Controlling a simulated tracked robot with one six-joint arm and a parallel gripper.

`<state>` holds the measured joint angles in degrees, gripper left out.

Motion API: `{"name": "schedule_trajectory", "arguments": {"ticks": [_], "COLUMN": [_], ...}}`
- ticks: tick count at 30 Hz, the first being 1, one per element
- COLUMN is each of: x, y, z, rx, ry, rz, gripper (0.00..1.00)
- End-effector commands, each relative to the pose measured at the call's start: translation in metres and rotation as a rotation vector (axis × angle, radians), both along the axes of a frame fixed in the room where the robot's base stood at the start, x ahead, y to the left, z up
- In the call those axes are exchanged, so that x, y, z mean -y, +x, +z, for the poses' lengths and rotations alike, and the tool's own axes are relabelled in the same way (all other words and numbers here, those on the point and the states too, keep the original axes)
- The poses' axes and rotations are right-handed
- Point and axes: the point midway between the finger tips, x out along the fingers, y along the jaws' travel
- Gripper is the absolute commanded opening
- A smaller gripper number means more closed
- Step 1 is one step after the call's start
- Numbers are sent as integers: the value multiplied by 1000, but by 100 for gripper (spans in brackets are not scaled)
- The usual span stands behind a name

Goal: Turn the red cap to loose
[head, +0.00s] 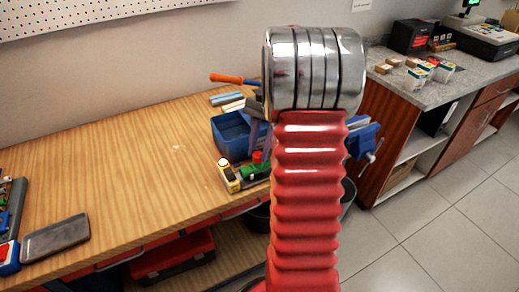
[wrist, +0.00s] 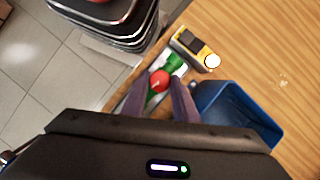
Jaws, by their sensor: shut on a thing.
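The red cap (wrist: 159,81) shows between my gripper's fingertips in the wrist view. It sits on a green body (wrist: 175,63) with a pale piece beside it. In the head view the red cap (head: 257,157) and green body (head: 254,170) are near the front edge of the wooden bench (head: 130,140), partly hidden by my arm. My gripper (wrist: 160,84) is shut on the red cap, with one dark purple finger on each side. I cannot tell how far the cap is turned.
A yellow and black device (head: 228,176) with a white top lies just left of the green body. An open blue bin (head: 229,136) stands close behind. A blue vise (head: 364,138) is to the right. A dark tray (head: 55,238) lies front left. The bench's middle is clear.

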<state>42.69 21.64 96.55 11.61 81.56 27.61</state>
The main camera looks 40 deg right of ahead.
Motion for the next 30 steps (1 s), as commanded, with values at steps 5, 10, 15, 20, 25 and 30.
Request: {"name": "schedule_trajectory", "arguments": {"ticks": [5, 10, 15, 20, 25, 30], "x": [0, 0, -1, -2, -3, -4], "y": [3, 5, 5, 6, 7, 7], "z": [1, 1, 1, 1, 1, 1], "rx": [4, 5, 4, 5, 5, 4], "ry": [-4, -5, -5, -5, -5, -5], "rz": [167, 328, 490, 636, 769, 861], "gripper": [4, 4, 4, 4, 4, 4]}}
